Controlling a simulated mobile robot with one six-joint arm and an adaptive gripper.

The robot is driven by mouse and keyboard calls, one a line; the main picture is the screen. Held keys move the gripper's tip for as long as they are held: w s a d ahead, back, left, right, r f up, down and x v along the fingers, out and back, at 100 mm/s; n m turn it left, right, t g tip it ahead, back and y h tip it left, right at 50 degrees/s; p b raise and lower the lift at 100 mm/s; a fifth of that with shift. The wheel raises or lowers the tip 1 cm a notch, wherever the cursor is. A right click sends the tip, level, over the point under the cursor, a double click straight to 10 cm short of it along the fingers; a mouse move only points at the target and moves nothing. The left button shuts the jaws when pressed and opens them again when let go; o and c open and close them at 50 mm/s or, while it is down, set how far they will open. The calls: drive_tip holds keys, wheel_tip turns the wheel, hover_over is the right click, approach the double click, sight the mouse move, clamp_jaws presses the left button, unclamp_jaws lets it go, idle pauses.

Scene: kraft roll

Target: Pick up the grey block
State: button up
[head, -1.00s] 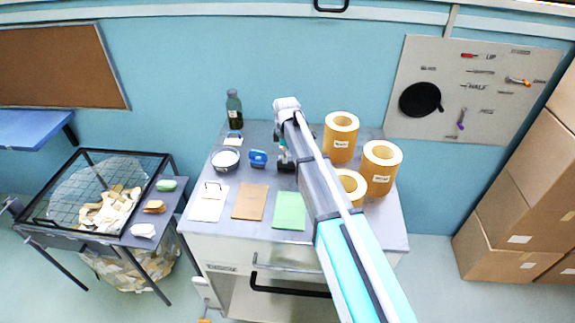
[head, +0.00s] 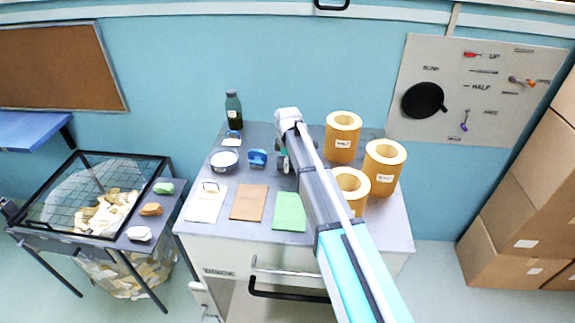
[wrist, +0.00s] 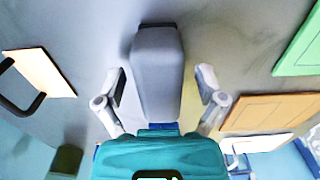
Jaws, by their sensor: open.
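The grey block (wrist: 158,70) stands out in the middle of the wrist view, long and pale grey with a darker far end. My gripper (wrist: 161,84) is open, with one finger on each side of the block. A gap shows between the block and each finger, and the block's near end is close to the teal palm. In the head view my gripper (head: 283,164) is over the grey worktop (head: 230,228), partly behind my arm. I cannot make out the block there.
Several cardboard rolls (head: 342,137) stand right of my arm. White, brown (head: 249,202) and green (head: 289,211) sheets lie in front. A blue item (head: 258,159), a bowl (head: 224,161) and a dark bottle (head: 233,109) are to the left. A mesh-topped bin (head: 90,200) stands farther left.

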clamp_jaws()
idle(0.6)
drive_tip(key=shift+r, duration=0.15)
wheel_tip(320, 180, up, 2)
drive_tip(key=shift+r+p, duration=0.1)
drive_tip(key=shift+p, duration=1.15)
drive_tip(key=s+d+r+p, duration=0.3)
drive_tip(key=s+r+p, duration=0.7)
drive_tip(key=s, duration=0.3)
drive_tip(key=shift+s+d+r, duration=0.25)
drive_tip(key=shift+d, duration=0.15)
drive_tip(key=shift+a, duration=0.15)
